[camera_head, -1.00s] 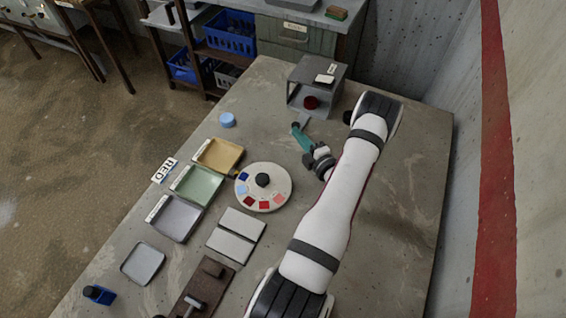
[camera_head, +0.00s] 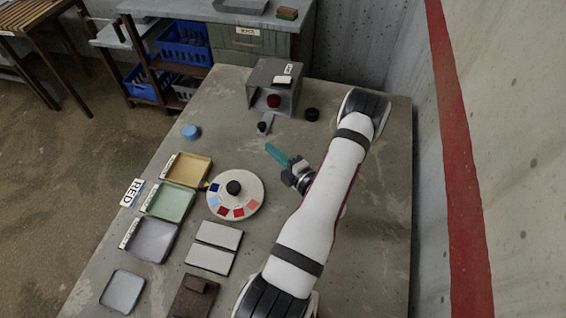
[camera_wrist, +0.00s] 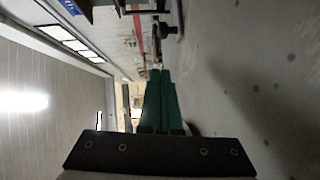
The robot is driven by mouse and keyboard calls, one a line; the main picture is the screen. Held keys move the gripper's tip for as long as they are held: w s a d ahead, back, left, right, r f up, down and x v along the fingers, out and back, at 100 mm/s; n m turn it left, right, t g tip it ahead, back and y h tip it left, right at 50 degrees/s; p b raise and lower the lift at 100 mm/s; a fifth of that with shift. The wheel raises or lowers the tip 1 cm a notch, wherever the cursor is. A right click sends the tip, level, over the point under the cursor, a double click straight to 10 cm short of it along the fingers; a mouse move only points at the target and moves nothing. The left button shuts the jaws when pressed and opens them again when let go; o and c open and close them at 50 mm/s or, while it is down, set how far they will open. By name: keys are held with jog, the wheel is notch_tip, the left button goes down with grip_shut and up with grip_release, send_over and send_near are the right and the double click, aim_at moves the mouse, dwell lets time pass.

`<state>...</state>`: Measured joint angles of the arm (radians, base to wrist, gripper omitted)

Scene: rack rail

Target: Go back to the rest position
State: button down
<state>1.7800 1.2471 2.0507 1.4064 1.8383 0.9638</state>
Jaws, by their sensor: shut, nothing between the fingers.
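My gripper (camera_head: 273,152) is above the grey table (camera_head: 375,225), right of the colour wheel and in front of the grey box. Its teal fingers point to the upper left in the head view. In the wrist view the teal fingers (camera_wrist: 160,85) lie together, shut, with nothing seen between them. My white arm reaches up the right part of the table.
A grey box (camera_head: 290,78) holding a red knob (camera_head: 273,101) stands at the back, with a black knob (camera_head: 312,114) beside it. The right side is clear.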

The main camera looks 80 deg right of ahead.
jog(key=v, duration=0.6)
jog(key=w+a+r+n+t+y, duration=0.2)
jog(key=w+a+r+n+y, duration=0.15)
jog(key=w+n, duration=0.2)
jog(key=w+a+r+n+t+y, duration=0.1)
jog(key=w+a+r+n+y, duration=0.1)
jog(key=w+r+n+y, duration=0.3)
jog(key=w+a+r+n+g+y, duration=0.25)
jog(key=w+a+n+y, duration=0.2)
jog(key=a+n, duration=0.3)
jog(key=w+a+r+n+g+y, duration=0.2)
jog(key=w+a+r+n+y, duration=0.15)
jog(key=a+n+y, duration=0.35)
jog(key=s+a+r+n+g, duration=0.2)
jog(key=a+n+g, duration=0.3)
jog(key=a+n, duration=0.3)
jog(key=s+a+r+n+g, duration=0.2)
jog(key=a+n+g, duration=0.35)
jog(key=a, duration=0.35)
jog(key=s+a+n+g+h, duration=0.1)
jog(key=s+a+n+h, duration=0.2)
jog(key=s+n+h, duration=0.5)
jog(key=s+n, duration=0.1)
jog(key=n, duration=0.9)
jog(key=shift+s+r+g+h, duration=0.15)
jog(key=shift+r+g+h, duration=0.15)
jog(key=shift+g, duration=0.1)
